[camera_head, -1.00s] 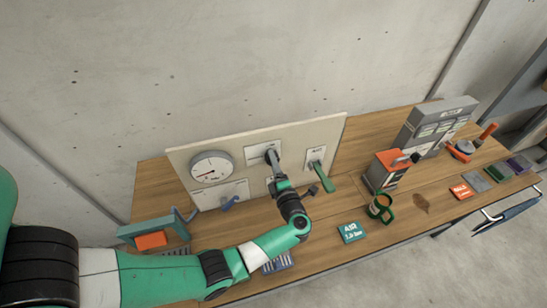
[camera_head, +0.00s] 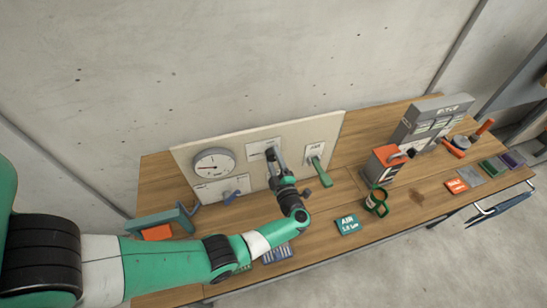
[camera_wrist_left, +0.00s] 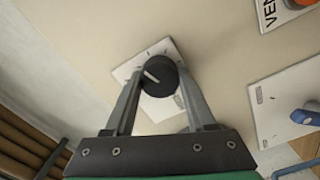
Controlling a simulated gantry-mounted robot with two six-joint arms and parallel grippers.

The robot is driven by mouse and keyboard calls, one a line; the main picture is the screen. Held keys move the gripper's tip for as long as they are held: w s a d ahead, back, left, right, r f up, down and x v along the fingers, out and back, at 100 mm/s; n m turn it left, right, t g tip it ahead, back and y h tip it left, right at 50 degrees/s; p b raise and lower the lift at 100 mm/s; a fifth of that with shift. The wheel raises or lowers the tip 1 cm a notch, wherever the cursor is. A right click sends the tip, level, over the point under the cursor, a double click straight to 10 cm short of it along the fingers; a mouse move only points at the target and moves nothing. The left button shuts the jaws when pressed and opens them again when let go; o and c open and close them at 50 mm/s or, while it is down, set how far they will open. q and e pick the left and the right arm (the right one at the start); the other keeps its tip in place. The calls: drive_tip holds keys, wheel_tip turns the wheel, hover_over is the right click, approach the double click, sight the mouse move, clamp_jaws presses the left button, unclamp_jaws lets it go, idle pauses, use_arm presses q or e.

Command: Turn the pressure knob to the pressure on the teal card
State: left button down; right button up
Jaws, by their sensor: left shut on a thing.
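A pale panel (camera_head: 330,125) stands at the back of the bench and carries a round gauge (camera_head: 214,164) whose dark needle points left and slightly down. My left gripper (camera_head: 274,158) is at the panel right of the gauge and hides most of the knob there. In the left wrist view the black round knob (camera_wrist_left: 158,76), with a white pointer mark, sits on a white plate between the fingers of my left gripper (camera_wrist_left: 160,82), which is shut on it. The teal card (camera_head: 348,225) lies flat on the bench and reads AIR with a bar value too small to be sure of.
A green lever (camera_head: 319,172) is right of my left gripper, and a blue handle (camera_head: 232,198) is below the gauge. A teal-grey bracket (camera_head: 160,222) is at left.

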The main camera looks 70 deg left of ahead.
use_arm(q)
drive_tip(key=shift+c, duration=1.1)
unclamp_jaws()
drive_tip(key=s+d, duration=0.1)
drive_tip(key=d, duration=1)
drive_tip(key=shift+s+d, duration=0.2)
drive_tip(key=shift+d, duration=0.05)
